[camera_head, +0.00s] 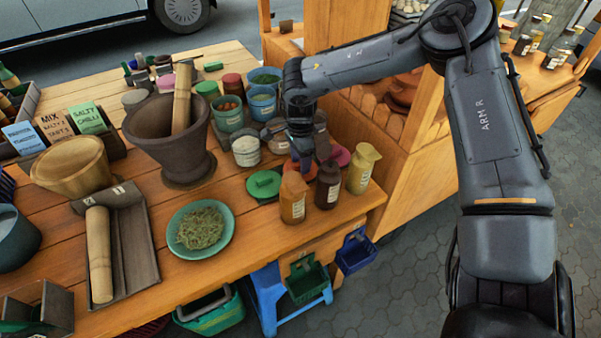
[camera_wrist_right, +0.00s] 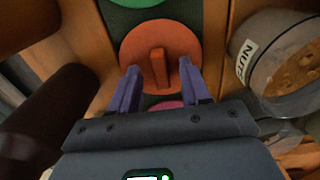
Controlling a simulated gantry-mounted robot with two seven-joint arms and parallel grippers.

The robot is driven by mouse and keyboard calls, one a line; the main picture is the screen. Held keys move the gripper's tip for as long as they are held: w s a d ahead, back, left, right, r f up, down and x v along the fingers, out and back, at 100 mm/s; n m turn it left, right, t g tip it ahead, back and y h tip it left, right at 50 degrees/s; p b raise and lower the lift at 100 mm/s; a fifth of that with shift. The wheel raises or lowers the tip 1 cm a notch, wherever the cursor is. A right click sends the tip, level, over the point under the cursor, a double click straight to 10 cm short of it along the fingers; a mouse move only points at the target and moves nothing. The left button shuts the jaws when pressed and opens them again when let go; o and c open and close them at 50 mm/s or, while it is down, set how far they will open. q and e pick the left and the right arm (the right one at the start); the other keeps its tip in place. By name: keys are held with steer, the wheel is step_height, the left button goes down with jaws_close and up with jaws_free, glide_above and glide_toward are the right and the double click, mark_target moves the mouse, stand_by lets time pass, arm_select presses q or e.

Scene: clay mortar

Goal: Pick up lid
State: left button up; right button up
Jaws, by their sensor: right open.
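An orange lid (camera_wrist_right: 137,48) with a raised bar handle lies flat in the right wrist view. My right gripper (camera_wrist_right: 159,78) is open, its two purple fingers pointing at the lid with the handle between their lines. Whether they touch it I cannot tell. In the head view my right gripper (camera_head: 302,163) points down over the lids and hides much of the orange one. A green lid (camera_head: 264,184) lies to its left, and a pink lid (camera_head: 340,155) shows to its right. My left gripper is not in view.
Sauce bottles, orange (camera_head: 293,200), brown (camera_head: 327,187) and yellow (camera_head: 361,170), stand close in front of the lids. A labelled nut jar (camera_wrist_right: 277,60) is right of the fingers in the wrist view. A mortar (camera_head: 170,142) and green plate (camera_head: 201,229) stand left.

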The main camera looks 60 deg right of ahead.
steer(key=shift+f, duration=0.25)
jaws_close()
steer(key=shift+r, duration=0.15)
